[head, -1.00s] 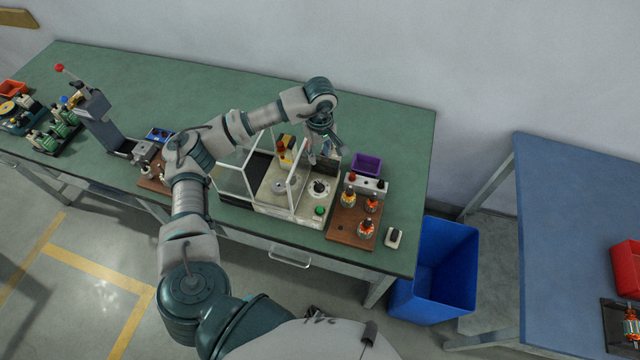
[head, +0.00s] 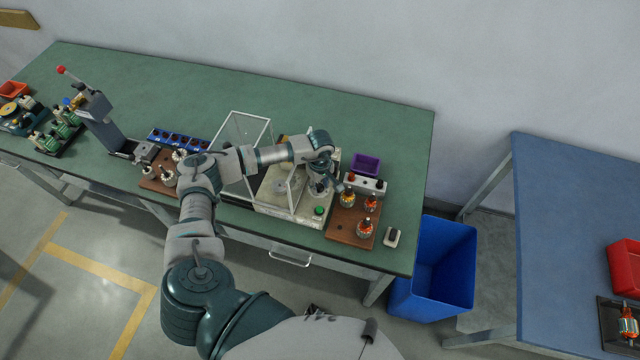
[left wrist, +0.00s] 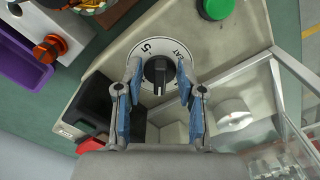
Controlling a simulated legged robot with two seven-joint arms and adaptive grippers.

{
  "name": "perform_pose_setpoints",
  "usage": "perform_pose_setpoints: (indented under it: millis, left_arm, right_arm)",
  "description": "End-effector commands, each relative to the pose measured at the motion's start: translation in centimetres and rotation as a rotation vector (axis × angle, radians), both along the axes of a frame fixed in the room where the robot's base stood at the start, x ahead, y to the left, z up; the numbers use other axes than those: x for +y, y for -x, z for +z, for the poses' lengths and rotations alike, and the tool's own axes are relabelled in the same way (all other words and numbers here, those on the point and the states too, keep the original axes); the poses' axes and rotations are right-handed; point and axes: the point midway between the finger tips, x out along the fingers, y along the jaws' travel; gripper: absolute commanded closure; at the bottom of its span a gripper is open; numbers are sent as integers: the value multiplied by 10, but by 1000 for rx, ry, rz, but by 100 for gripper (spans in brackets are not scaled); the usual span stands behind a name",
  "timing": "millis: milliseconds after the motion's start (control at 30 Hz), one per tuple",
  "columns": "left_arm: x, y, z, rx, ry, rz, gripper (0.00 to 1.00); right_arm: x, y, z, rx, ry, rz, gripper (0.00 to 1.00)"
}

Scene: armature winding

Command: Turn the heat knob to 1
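The heat knob (left wrist: 158,72) is a black knob on a white dial with dark markings, on top of a cream-coloured machine. In the left wrist view, part of the dial lettering reads "AT", and a "5" shows to the left of the knob. My left gripper (left wrist: 159,85) is open, with its blue-padded fingers on either side of the knob. I cannot tell whether the pads touch it. In the head view my left gripper (head: 320,186) is above the machine (head: 285,207) and hides the knob. My right gripper is not in view.
A green button (head: 319,211) is near the knob, and a clear guard (head: 297,186) stands beside it. A wooden board (head: 345,228) with several armatures lies to the right. A purple bin (head: 365,165) is behind. A blue waste bin (head: 440,270) stands off the table.

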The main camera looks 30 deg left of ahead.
Motion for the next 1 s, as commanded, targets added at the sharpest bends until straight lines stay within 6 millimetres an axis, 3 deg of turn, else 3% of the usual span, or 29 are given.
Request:
perform_pose_setpoints:
  millis: [167,333,733,1000]
  left_arm:
    - [0,0,0,0,0,0,61]
    - [1,0,0,0,0,0,99]
    - [1,-1,0,-1,0,26,100]
    - [0,-2,-1,-1,-1,170,100]
  right_arm:
    - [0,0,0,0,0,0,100]
    - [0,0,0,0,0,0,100]
    - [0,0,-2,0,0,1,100]
    - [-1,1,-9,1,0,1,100]
